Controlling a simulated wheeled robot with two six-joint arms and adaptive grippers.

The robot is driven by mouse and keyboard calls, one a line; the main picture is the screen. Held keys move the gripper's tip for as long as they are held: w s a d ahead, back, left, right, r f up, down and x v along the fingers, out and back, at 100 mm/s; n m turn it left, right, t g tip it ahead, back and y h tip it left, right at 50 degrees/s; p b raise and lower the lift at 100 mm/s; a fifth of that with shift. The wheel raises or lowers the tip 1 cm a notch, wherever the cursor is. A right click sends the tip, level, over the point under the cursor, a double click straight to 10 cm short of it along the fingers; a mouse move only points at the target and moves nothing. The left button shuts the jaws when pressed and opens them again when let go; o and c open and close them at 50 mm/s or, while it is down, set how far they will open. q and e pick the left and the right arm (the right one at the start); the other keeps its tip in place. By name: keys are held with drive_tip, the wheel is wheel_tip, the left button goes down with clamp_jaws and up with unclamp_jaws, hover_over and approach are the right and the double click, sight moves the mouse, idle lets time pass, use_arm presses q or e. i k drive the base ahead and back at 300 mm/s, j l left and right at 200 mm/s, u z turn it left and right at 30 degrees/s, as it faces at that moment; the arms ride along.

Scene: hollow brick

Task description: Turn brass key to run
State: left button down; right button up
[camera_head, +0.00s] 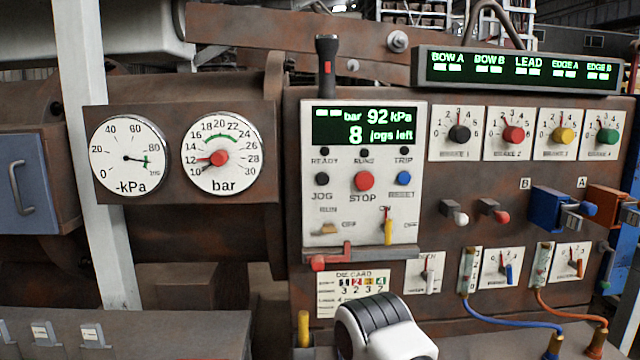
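A small brass-coloured key (327,229) sits low on the left of the white control panel (343,264). A label reading RUN is above it and one that looks like OFF is to its right. The key's tab looks closer to level than upright, but it is too small to tell its exact setting. To its right is a yellow-handled lever with a red top (388,228). The panel display (363,127) reads 92 kPa and 8 jogs left. Neither gripper's fingers show in this view.
A red-ended lever (319,263) juts out just below the panel. A red STOP button (364,181) is above the key. Two gauges (127,158) are to the left. Several dials, blue and orange blocks and cables are to the right. A white-and-black rounded part fills the bottom centre.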

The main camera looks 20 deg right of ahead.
sight(329, 227)
drive_tip(key=l+z, duration=0.3)
drive_tip(key=l, duration=0.45)
drive_tip(key=i+l+z, duration=0.15)
drive_tip(key=l+z, duration=0.2)
drive_tip(key=l, duration=0.35)
